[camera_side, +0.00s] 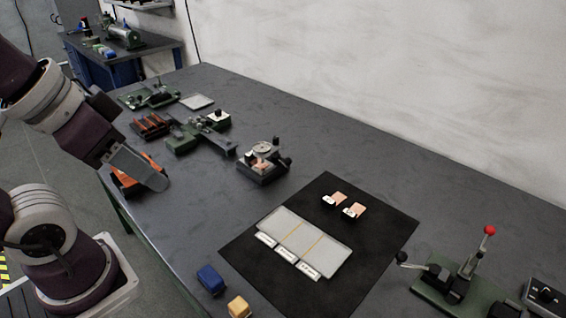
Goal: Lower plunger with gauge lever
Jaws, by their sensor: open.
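The thickness gauge (263,160) stands on the grey bench near the middle of the side view. It has a round dial on top, a dark base and small black knobs at its side. A bit of copper foil shows under the dial. The gauge's plunger and its exact height are too small to tell, and I cannot tell which knob belongs to the lever. My gripper (158,181) is at the left edge of the bench, well to the left of the gauge and apart from it. It is open, and I see nothing held in it.
A black mat (393,225) carries a sectioned grey tray (342,262) and two copper pieces (334,198) (354,210). Blue (211,279) and yellow (239,306) blocks lie in front. A red-knobbed lever device (468,272) stands right.

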